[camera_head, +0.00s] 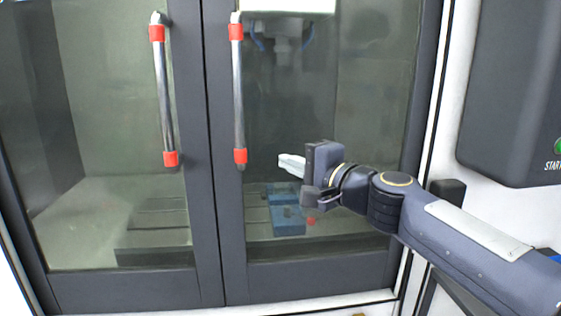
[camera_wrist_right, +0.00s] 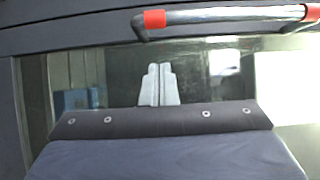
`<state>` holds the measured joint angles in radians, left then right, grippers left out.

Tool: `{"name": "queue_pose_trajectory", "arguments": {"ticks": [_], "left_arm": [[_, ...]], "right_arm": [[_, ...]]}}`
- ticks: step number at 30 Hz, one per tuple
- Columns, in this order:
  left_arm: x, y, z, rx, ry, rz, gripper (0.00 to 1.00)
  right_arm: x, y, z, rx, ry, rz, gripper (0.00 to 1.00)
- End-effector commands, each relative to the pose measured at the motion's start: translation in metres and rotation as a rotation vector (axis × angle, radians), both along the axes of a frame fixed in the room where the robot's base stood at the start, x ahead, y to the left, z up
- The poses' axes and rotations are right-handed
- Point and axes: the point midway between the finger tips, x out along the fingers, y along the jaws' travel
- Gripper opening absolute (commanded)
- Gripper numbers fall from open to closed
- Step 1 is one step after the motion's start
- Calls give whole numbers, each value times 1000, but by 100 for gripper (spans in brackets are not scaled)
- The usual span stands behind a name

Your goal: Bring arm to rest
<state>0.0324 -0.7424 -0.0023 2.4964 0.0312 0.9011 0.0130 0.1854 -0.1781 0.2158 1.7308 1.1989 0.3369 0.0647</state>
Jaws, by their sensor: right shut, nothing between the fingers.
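My right arm comes in from the right in the head view. Its gripper (camera_head: 291,164) is in front of the right door's window, below and to the right of the right door handle (camera_head: 238,95). The fingers point left and look apart from the handle. In the right wrist view the two pale fingers (camera_wrist_right: 158,85) are together with nothing between them. A handle with a red end (camera_wrist_right: 225,16) crosses the top of that view, beyond the fingertips. My left gripper does not show.
The machine has two dark-framed glass doors, both shut. The left door handle (camera_head: 165,95) is also red-ended. Blue blocks (camera_head: 287,218) show behind the right window. A dark control panel (camera_head: 515,95) with a green button is at the right. The space before the left door is clear.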

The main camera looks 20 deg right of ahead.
Motion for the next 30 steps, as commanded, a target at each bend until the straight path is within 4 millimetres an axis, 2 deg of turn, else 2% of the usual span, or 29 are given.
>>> {"name": "queue_pose_trajectory", "arguments": {"ticks": [1,6,15,18,20,23,27,30], "left_arm": [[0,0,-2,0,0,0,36],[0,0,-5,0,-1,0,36],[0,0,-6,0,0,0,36],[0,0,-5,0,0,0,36],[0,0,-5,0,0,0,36],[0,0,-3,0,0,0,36],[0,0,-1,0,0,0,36],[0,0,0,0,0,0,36]], "right_arm": [[-11,-5,0,-2,-4,-5,0],[-35,-15,0,0,-2,-6,0],[-48,-19,0,-3,1,-3,0],[-55,-13,-11,-50,16,16,0],[-66,-6,-28,-120,39,45,0],[-95,12,-75,-304,102,128,0],[-153,28,-160,-603,224,284,0],[-194,31,-217,-789,309,395,0]]}}
